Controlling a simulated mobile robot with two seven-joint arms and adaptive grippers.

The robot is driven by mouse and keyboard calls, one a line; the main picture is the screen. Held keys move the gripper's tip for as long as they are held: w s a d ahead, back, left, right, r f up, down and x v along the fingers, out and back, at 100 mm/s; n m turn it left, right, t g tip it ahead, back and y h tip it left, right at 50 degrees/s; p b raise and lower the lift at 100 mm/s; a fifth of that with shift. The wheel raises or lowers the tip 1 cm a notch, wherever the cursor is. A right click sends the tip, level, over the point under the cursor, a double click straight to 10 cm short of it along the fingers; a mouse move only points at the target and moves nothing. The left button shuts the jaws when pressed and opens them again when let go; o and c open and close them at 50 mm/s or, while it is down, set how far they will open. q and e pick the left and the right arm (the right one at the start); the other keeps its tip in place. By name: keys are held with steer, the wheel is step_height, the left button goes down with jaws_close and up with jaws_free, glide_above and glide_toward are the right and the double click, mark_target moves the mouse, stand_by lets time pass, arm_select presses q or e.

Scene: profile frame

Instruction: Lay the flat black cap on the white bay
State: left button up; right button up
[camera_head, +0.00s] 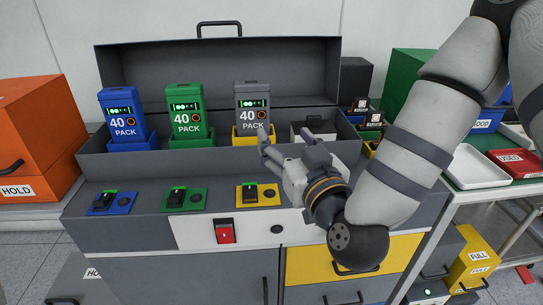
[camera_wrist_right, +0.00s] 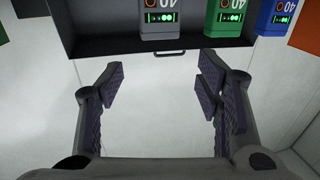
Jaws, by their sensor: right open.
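The white bay (camera_head: 301,129) is at the right end of the row of coloured bays, partly hidden by my right gripper. A small flat dark piece (camera_head: 314,120) shows at its top; I cannot tell whether this is the black cap or whether it rests on the bay. My right gripper (camera_head: 288,146) is open, in front of the grey pack and the white bay. In the right wrist view the gripper (camera_wrist_right: 160,82) has its fingers wide apart and nothing between them. My left gripper is not in view.
Blue (camera_head: 122,116), green (camera_head: 186,112) and grey (camera_head: 251,107) packs stand in blue, green and yellow bays. Switches and a red rocker (camera_head: 225,232) are on the front panel. An orange HOLD box (camera_head: 35,130) is left; a white tray (camera_head: 475,166) is right.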

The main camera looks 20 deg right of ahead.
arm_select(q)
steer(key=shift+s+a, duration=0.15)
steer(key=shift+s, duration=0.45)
arm_select(e)
steer(key=shift+s+a, duration=0.4)
steer(key=shift+s, duration=0.25)
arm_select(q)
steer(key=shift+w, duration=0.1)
arm_select(e)
steer(key=s+f+n+g+y, duration=0.1)
steer(key=s+f+g, duration=0.5)
steer(key=f, duration=0.7)
steer(key=s+f+g+y, duration=0.1)
steer(key=s+f+g, duration=0.45)
steer(key=f, duration=0.75)
steer(key=s+d+f+g, duration=0.1)
steer(key=s+f+g, duration=0.1)
steer(key=s, duration=0.6)
steer(key=s+d+f+g+h, duration=0.1)
steer(key=s+d+f+g, duration=0.1)
steer(key=s, duration=0.5)
steer(key=s+d+f+m+g+h, duration=0.1)
steer(key=s+f+g, duration=0.3)
steer(key=s, duration=0.4)
steer(key=shift+s+d+f, duration=0.35)
steer(key=shift+d+f, duration=0.1)
steer(key=shift+d, duration=0.2)
